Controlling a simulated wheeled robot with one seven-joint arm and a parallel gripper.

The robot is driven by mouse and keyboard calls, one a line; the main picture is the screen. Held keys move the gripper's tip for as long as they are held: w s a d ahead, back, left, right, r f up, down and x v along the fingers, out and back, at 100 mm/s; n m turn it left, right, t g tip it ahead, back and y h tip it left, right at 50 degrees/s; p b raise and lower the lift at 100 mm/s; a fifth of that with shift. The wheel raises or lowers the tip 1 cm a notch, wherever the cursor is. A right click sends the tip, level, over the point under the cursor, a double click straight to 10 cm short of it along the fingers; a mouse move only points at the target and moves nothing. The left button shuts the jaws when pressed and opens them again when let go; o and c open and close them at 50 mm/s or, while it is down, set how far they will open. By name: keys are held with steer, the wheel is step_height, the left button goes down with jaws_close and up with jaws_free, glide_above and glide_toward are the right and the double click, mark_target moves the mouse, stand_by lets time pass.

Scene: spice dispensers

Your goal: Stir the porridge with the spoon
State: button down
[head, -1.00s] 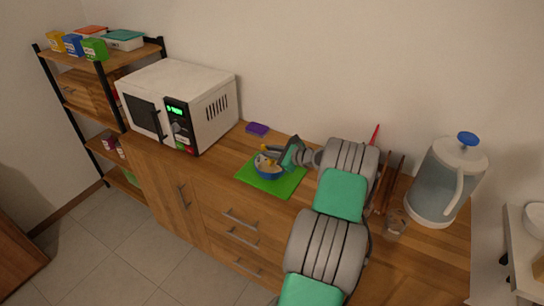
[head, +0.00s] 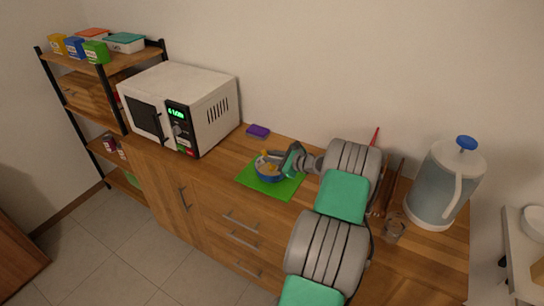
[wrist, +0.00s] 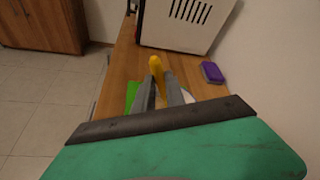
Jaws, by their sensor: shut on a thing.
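My gripper (head: 280,161) is at the bowl's upper right edge. In the wrist view my gripper (wrist: 163,90) is shut on the yellow spoon (wrist: 156,67), whose handle end sticks up between the fingers. The spoon's lower end is hidden by my gripper. A pale rim of the bowl (wrist: 188,96) and a strip of the mat (wrist: 131,95) show beside the fingers.
A white microwave (head: 208,100) stands left of the mat. A purple sponge (head: 258,131) lies behind the mat by the wall. A large jug (head: 436,185) and a small glass (head: 394,228) stand to the right.

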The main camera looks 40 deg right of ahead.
steer(key=shift+r, duration=0.1)
steer(key=r+p, duration=0.1)
steer(key=a+r+p, duration=0.1)
steer(key=r, duration=0.1)
steer(key=s+a+r+p, duration=0.1)
steer(key=r+p, duration=0.1)
steer(key=shift+a, duration=0.2)
steer(key=shift+r, duration=2.6)
